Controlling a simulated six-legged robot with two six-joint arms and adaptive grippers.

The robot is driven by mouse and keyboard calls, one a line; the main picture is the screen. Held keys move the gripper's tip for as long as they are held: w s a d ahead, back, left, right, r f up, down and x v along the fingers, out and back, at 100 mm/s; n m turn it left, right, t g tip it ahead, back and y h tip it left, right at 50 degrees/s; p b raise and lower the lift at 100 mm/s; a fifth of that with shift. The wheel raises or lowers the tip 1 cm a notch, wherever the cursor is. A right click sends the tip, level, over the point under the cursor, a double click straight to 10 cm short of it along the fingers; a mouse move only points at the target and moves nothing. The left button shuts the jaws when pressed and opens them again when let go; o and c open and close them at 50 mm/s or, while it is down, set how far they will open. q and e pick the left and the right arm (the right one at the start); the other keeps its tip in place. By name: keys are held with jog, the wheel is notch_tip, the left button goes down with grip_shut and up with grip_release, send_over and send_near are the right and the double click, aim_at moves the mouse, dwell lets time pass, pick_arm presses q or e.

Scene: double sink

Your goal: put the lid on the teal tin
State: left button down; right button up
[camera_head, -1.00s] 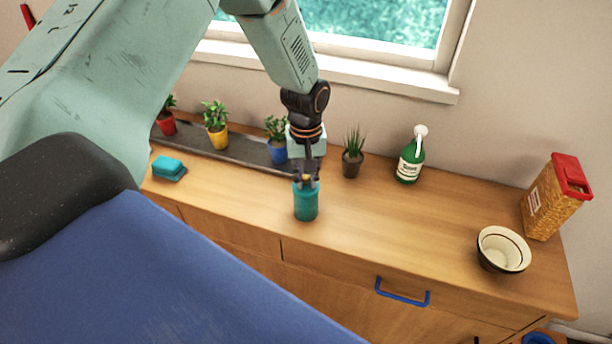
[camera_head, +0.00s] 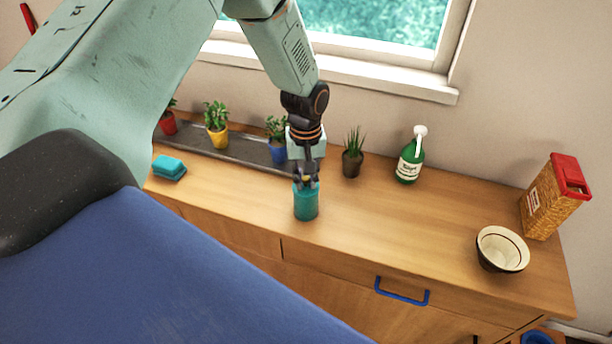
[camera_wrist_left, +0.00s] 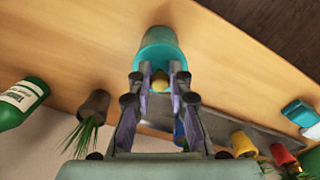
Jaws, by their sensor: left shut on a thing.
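The teal tin (camera_head: 306,205) stands upright on the wooden counter, near its front edge. It also shows at the top of the left wrist view (camera_wrist_left: 158,40). A teal lid (camera_wrist_left: 154,62) with a yellow knob (camera_wrist_left: 160,84) is at the tin's top; I cannot tell whether it is fully seated. My left gripper (camera_head: 306,182) points down right above the tin and is shut on the lid by its knob. Its fingers show on both sides of the knob in the left wrist view (camera_wrist_left: 160,88). My right gripper is not in view.
Behind the tin are a dark tray (camera_head: 235,149) with potted plants and a dark-potted plant (camera_head: 352,163). A green bottle (camera_head: 410,163), a bowl (camera_head: 502,250) and a red-topped box (camera_head: 553,199) stand right. A teal sponge (camera_head: 168,167) lies left. Counter right of the tin is clear.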

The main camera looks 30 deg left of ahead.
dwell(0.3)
pick_arm(q)
jog(key=c, duration=1.2)
grip_release()
jog(key=shift+o, duration=0.2)
jog(key=o, duration=0.5)
jog(key=shift+r, duration=0.15)
jog(key=shift+r+p, duration=1.1)
jog(key=shift+p, duration=0.1)
jog(key=shift+r+p, duration=0.75)
jog(key=shift+r, duration=1.55)
